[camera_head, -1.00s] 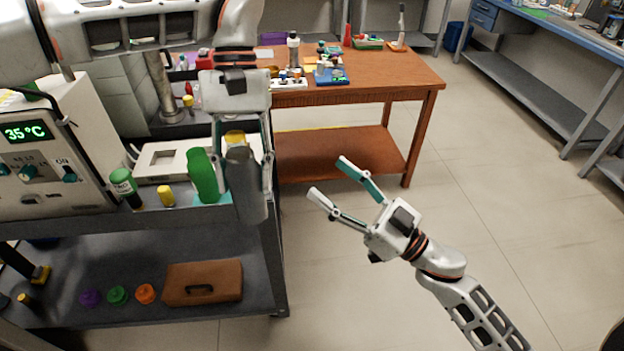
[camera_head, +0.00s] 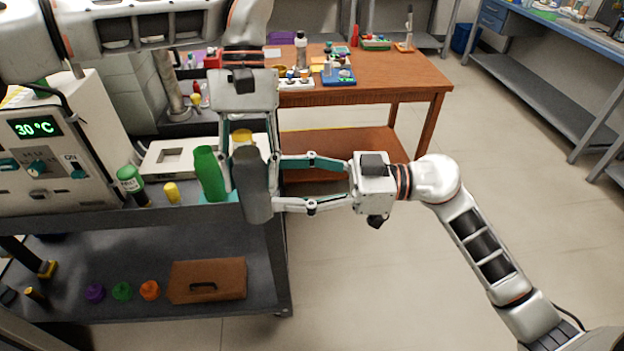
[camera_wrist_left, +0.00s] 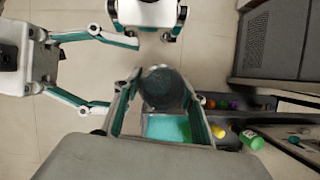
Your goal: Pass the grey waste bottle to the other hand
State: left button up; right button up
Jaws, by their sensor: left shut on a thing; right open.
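The grey waste bottle (camera_head: 254,190) hangs upright in my left gripper (camera_head: 249,162), which points down and is shut on it at the right edge of the cart. In the left wrist view the round dark end of the bottle (camera_wrist_left: 165,88) sits between the left fingers (camera_wrist_left: 165,100). My right gripper (camera_head: 278,181) comes in from the right, open, its fingers level and pointing at the bottle. Its fingertips are close to the bottle's right side. In the left wrist view the right gripper (camera_wrist_left: 122,76) is open, with its fingertips short of the bottle.
A green bottle (camera_head: 209,175) stands just left of the grey one on the cart. A device with a display (camera_head: 45,150) is at the left. The cart's lower shelf (camera_head: 130,270) holds a brown case (camera_head: 207,281). A wooden table (camera_head: 400,75) stands behind. Floor at right is clear.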

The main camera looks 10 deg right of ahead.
aim_at(248, 181)
jog(key=a, duration=0.5)
jog(key=w+a, duration=0.1)
jog(key=a, duration=0.1)
jog(key=shift+a, duration=0.15)
jog(key=c, duration=1.3)
pick_arm(q)
jog(key=o, duration=1.3)
pick_arm(e)
jog(key=shift+r, duration=0.1)
